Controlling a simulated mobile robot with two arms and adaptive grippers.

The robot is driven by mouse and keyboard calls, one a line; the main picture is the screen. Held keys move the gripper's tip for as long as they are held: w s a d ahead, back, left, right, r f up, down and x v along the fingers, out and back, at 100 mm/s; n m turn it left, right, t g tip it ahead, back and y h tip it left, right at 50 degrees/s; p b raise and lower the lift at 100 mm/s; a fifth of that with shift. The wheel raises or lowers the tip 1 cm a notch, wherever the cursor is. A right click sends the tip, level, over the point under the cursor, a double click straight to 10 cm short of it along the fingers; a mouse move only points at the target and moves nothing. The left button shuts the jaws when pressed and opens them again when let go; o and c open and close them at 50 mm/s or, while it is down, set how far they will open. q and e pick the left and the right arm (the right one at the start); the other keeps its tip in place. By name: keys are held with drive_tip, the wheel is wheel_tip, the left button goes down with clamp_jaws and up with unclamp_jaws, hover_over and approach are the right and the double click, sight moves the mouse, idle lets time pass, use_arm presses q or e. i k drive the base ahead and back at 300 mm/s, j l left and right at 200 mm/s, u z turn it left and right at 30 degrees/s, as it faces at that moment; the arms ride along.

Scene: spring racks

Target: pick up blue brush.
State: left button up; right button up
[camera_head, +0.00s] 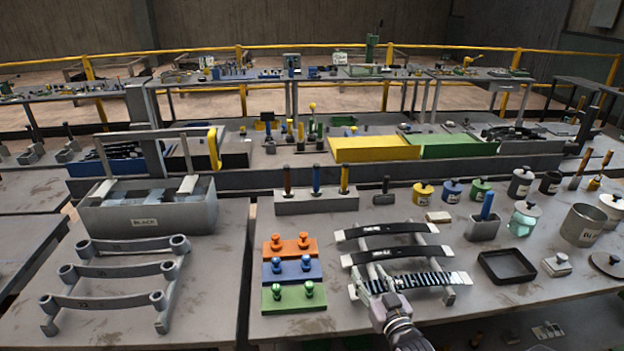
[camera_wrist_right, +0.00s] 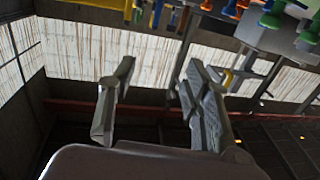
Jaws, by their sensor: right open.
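Another blue handle (camera_head: 487,205) sticks up from a grey holder (camera_head: 483,229) farther right. I cannot tell from the handles alone which one is the brush; their lower ends are hidden. My right gripper (camera_head: 390,300) is at the front of the right table, by the spring rack and apart from both handles. In the right wrist view its fingers (camera_wrist_right: 158,105) are spread with nothing between them. My left gripper is not in view.
A rack with dark curved springs (camera_head: 390,254) lies beside my right gripper. Orange (camera_head: 290,248), blue (camera_head: 292,271) and green (camera_head: 294,297) knobbed blocks are left of it. A black tray (camera_head: 507,267), pots and a jar (camera_head: 524,219) stand right.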

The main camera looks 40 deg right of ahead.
sight(316, 192)
drive_tip(key=i+l, duration=0.3)
drive_tip(key=i, duration=0.2)
drive_tip(key=i+l, duration=0.25)
drive_tip(key=i, duration=0.3)
